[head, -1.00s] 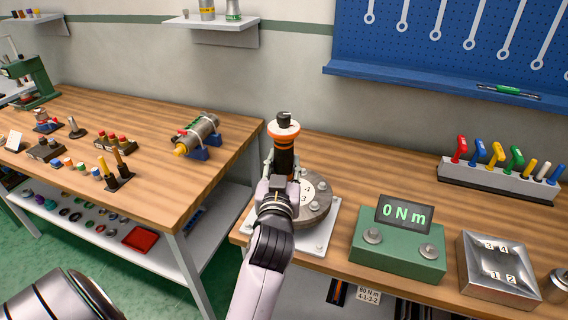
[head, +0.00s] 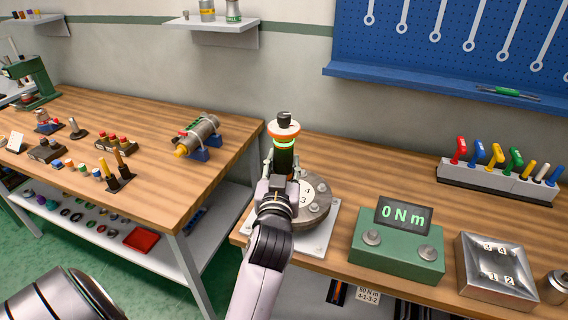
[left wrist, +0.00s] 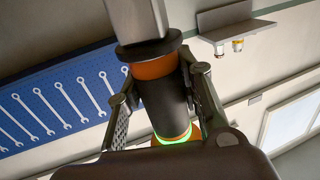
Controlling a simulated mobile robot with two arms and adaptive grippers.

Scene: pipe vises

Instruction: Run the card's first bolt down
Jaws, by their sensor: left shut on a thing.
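My left gripper (head: 282,172) is shut on an upright driver tool (head: 284,131), with a dark body, an orange band and a black top knob. A ring on the tool glows green. The tool also shows between the fingers in the left wrist view (left wrist: 162,95). It stands over the left part of a round grey flange (head: 318,212) with bolts and a white numbered disc; 4 and 3 are readable. My gripper hides the tool's lower end, so I cannot tell whether it sits on a bolt.
A green torque box (head: 398,258) reads 0 N m. A steel tray (head: 497,290) with numbers stands to its right, and a rack of coloured handles (head: 497,181) behind. A second bench (head: 215,160) is at left, across a gap. My right gripper is out of view.

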